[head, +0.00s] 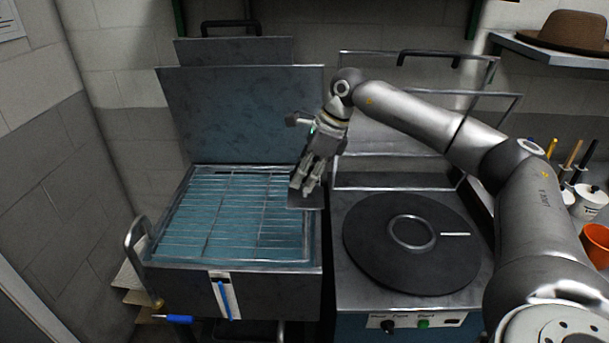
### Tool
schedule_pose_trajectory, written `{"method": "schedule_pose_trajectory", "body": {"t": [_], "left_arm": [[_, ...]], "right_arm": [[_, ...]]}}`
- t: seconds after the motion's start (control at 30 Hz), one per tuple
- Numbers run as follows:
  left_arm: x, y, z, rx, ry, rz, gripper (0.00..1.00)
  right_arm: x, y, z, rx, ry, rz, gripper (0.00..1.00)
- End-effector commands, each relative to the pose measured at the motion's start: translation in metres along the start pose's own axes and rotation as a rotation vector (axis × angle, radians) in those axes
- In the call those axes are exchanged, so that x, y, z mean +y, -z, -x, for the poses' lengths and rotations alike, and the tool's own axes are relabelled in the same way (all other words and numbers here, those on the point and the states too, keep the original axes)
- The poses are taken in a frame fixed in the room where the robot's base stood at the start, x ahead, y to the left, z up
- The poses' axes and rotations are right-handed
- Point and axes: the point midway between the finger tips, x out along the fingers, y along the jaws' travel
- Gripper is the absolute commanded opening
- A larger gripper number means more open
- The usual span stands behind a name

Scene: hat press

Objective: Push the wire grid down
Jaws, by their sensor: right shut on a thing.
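The wire grid (208,229) lies flat, as far as I can see, in the open metal tank (240,291) at the left, over a blue-green surface. My right gripper (305,187) is at the grid's right edge, towards the back. Its fingers point down and are shut on a dark flat plate (306,201) at that edge, which looks like part of the grid. The fingers hide the exact contact. My left gripper is not in view.
The tank's raised lid (245,115) stands behind it. A press with a round dark plate (380,242) and raised metal frame stands to the right. A brown hat (567,32) rests on a shelf at the upper right. An orange cup (597,243) stands at the right edge.

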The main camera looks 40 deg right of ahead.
Motion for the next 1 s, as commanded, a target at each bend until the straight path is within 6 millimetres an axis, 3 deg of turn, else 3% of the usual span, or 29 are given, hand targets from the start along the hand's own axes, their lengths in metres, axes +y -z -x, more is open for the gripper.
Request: {"method": "schedule_pose_trajectory", "body": {"t": [0.17, 0.33, 0.8, 1.0], "left_arm": [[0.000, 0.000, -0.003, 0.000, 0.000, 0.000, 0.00], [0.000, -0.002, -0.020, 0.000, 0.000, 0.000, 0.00], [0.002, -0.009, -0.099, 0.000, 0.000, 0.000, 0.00], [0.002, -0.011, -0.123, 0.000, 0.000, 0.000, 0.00]], "right_arm": [[0.000, 0.002, -0.004, 0.000, 0.000, 0.000, 0.00], [0.001, 0.011, -0.027, 0.000, -0.003, -0.001, 0.00], [0.001, 0.060, -0.145, 0.004, -0.006, 0.000, 0.00], [0.001, 0.076, -0.183, 0.004, -0.005, 0.000, 0.00]]}}
